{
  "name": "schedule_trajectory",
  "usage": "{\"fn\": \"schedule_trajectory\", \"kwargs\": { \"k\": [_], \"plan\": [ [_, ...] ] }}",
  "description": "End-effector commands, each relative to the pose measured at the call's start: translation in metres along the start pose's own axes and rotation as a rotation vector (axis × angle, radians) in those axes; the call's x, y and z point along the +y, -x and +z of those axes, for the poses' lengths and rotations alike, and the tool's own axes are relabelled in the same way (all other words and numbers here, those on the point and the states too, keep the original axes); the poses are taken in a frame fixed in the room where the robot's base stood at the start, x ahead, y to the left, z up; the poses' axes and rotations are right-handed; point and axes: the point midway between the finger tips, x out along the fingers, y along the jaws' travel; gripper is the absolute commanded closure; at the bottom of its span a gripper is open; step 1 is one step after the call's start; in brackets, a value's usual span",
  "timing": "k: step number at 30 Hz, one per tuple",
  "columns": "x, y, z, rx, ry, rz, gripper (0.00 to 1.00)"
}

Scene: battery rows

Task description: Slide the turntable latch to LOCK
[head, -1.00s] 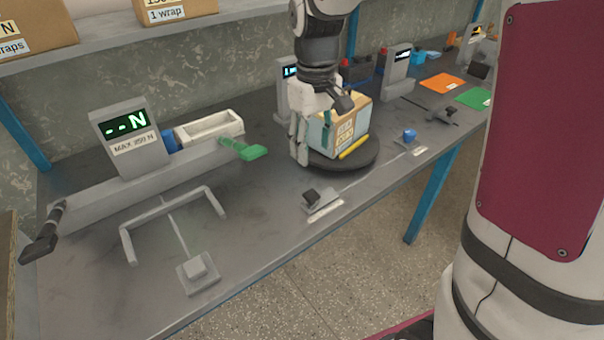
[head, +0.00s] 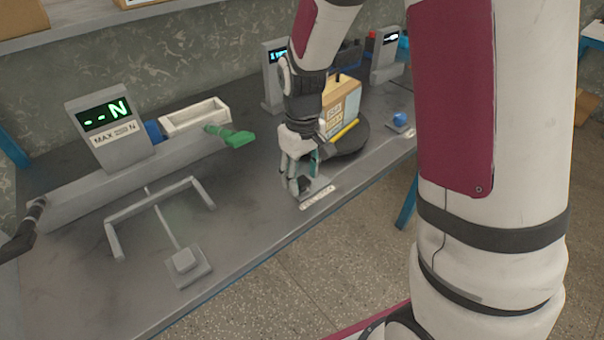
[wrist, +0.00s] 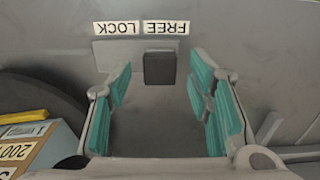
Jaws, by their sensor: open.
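The latch is a dark square knob (wrist: 160,67) on a grey plate (wrist: 120,55). In the wrist view the upside-down labels LOCK (wrist: 117,28) and FREE (wrist: 166,28) lie beyond it, and the knob lines up with FREE. My gripper (wrist: 157,85) is open, its teal-padded fingers on either side of the knob with gaps left and right. In the head view my gripper (head: 301,186) is low over the latch near the bench's front edge and partly hides it. The dark round turntable (head: 359,142) is just behind, carrying a labelled box (head: 336,118).
A yellow strip (head: 345,130) lies by the box. A blue knob (head: 399,118) is to the right. At left stand a gauge (head: 107,124), a white tray (head: 190,118), a green handle (head: 234,137) and a grey frame (head: 150,215). The bench between frame and latch is clear.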

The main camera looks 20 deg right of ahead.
Motion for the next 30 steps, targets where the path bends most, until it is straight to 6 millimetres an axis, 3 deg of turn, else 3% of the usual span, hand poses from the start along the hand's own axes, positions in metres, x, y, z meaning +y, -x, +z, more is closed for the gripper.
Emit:
{"fn": "schedule_trajectory", "kwargs": {
  "k": [4, 10, 11, 17, 24, 30],
  "plan": [
    [0.0, 0.0, 0.0, 0.0, 0.0, 0.0, 0.53],
    [0.0, 0.0, 0.0, 0.0, 0.0, 0.0, 0.96],
    [0.0, 0.0, 0.0, 0.0, 0.0, 0.0, 1.0],
    [0.003, 0.0, 0.0, 0.0, -0.001, 0.0, 1.0],
    [0.041, 0.0, 0.001, -0.001, -0.005, 0.001, 1.0],
    [0.053, 0.0, 0.0, -0.001, 0.0, 0.001, 1.0]
  ]
}}
